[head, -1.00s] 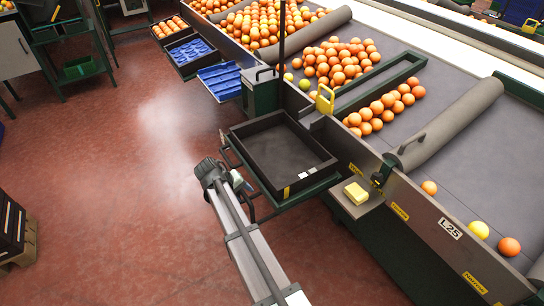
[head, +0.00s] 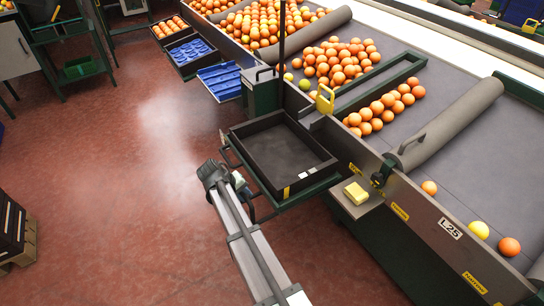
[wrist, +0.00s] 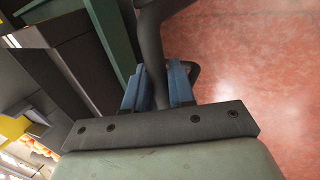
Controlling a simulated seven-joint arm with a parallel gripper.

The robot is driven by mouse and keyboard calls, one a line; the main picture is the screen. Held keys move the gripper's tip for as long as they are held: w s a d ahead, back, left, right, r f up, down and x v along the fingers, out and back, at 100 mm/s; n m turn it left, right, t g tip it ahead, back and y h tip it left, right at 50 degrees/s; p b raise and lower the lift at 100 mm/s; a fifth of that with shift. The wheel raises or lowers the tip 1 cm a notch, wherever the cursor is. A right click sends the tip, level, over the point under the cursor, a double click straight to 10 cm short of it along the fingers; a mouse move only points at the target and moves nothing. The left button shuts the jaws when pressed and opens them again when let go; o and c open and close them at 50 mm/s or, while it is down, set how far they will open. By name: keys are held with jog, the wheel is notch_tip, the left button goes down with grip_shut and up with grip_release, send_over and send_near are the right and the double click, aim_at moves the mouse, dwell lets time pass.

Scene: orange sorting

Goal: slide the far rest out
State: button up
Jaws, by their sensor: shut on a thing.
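A dark green rest (head: 318,188) sticks out from the side of the sorting line and carries a black tray (head: 238,134). A dark curved handle (head: 262,217) runs along its outer side. In the wrist view the handle (wrist: 150,45) passes between the blue fingers of my gripper (wrist: 160,85), which is shut on it. In the head view my gripper (head: 243,187) is at the rest's outer edge, partly hidden by my arm. I cannot tell whether this is the far rest.
Blue trays (head: 220,82) stand farther along the line. A yellow sponge (head: 356,193) lies on a small ledge right of the rest. Oranges (head: 385,107) lie on the grey belt (head: 440,165). The red floor (head: 130,200) left of my arm is clear.

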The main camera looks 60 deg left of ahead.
grip_shut()
jog(key=shift+s, duration=0.1)
jog(key=s, duration=1)
jog(key=shift+s, duration=0.2)
jog(key=o, duration=1)
grip_release()
dwell(0.6)
jog(key=shift+r, duration=0.15)
notch_tip(320, 180, up, 7)
dwell(0.9)
dwell(0.4)
